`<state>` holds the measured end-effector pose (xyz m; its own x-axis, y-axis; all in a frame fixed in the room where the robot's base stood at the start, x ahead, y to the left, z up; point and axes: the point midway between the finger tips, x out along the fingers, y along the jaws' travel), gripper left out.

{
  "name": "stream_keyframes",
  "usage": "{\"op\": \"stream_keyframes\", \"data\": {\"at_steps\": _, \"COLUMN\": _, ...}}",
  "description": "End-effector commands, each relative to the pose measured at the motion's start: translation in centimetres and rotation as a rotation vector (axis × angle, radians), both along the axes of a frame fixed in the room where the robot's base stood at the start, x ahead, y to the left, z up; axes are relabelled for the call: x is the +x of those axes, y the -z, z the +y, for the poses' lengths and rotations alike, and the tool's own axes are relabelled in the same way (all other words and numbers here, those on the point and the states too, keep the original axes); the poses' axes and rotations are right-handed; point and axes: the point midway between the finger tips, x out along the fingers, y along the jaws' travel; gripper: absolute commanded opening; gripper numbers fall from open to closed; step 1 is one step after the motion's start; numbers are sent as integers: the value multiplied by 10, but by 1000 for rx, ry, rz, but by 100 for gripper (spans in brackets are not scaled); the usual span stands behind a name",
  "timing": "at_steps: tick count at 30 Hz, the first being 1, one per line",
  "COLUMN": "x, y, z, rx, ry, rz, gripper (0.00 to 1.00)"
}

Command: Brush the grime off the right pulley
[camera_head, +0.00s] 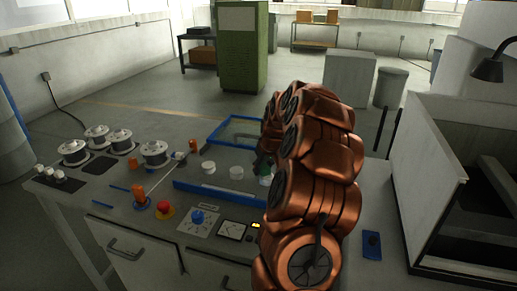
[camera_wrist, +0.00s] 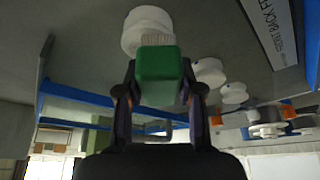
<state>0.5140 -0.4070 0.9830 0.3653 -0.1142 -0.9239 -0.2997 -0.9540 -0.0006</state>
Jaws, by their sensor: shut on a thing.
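My gripper (camera_wrist: 158,75) is shut on a green brush (camera_wrist: 158,64) with pale bristles, seen in the wrist view. The bristles overlap the lower rim of the nearest white pulley (camera_wrist: 146,22); I cannot tell whether they touch it. This pulley is the right one as the head view faces, since the wrist view looks upside down. No grime shows clearly on it. Two more white pulleys, the middle one (camera_wrist: 208,72) and the left one (camera_wrist: 233,92), stand apart from the brush. In the head view the green brush (camera_head: 266,181) shows beside my arm, which hides most of that area.
The grey bench (camera_head: 105,195) carries several metal spools (camera_head: 155,153) at left. A blue frame (camera_head: 235,122) stands behind the pulleys and a blue-edged strip (camera_head: 220,194) lies in front. A red button (camera_head: 165,209) and a blue knob (camera_head: 197,216) sit near the front edge.

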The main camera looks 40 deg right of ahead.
Motion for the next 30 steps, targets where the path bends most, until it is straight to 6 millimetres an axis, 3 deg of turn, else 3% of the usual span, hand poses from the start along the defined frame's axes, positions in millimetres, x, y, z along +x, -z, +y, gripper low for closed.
{"op": "stream_keyframes", "data": {"at_steps": 22, "x": 5, "y": -72, "z": 6, "rx": -3, "ry": -9, "rz": -2, "gripper": 4}}
{"op": "stream_keyframes", "data": {"at_steps": 30, "x": 5, "y": -82, "z": 7, "rx": -1, "ry": -10, "rz": -1, "gripper": 4}}
